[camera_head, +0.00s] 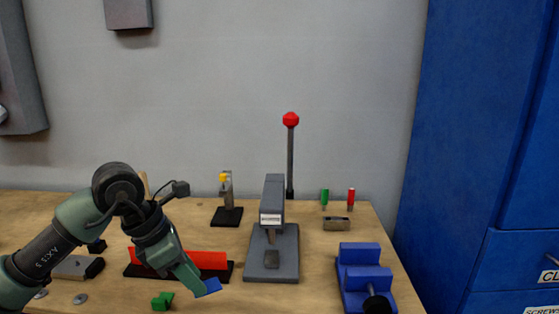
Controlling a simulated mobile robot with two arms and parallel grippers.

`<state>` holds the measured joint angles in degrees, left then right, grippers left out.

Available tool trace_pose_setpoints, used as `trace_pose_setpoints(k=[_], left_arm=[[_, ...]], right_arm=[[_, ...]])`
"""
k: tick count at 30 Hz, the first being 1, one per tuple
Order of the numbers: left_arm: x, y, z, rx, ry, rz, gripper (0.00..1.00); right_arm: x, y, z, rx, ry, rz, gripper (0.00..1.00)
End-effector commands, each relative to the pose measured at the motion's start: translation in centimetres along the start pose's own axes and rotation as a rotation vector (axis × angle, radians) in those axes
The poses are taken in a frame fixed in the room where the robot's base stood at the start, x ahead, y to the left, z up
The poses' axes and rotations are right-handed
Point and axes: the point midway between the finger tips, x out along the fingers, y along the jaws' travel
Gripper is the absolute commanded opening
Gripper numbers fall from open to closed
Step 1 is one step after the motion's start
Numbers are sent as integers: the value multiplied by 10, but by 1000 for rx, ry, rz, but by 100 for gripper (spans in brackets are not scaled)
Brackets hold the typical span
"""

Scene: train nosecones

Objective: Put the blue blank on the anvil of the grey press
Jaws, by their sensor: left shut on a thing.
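My left gripper (193,279) reaches in from the left, points down to the right and is shut on the blue blank (209,287). The blank sticks out past the fingertips, tilted; its held end is hidden by the fingers. The grey press (274,198) stands to the right of the gripper on a flat grey base. Its anvil (272,259) is a small dark block on that base, below the ram, and looks bare. The blank is apart from the anvil, to its left and closer to me. My right gripper is not in view.
A red bar (205,260) on a black base lies behind the gripper. A green piece (162,301) lies at the front edge. A blue vise (362,275) stands right of the press. A lever with a red knob (290,120) rises behind the press. Bare wood separates press and vise.

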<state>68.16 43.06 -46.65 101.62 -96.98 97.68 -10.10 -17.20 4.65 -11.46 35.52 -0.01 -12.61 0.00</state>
Motion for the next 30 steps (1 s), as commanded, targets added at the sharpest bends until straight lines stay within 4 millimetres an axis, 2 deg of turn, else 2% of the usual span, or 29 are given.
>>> trace_pose_setpoints(k=[12,21,25,30], left_arm=[[42,-56,-59,930,5,-391,0],[60,-108,-109,1629,7,-679,0],[64,-123,-123,1820,5,-757,0],[64,-130,-131,1920,10,-795,0]], right_arm=[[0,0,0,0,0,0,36],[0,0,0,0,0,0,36],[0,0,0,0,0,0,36],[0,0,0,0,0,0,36]])
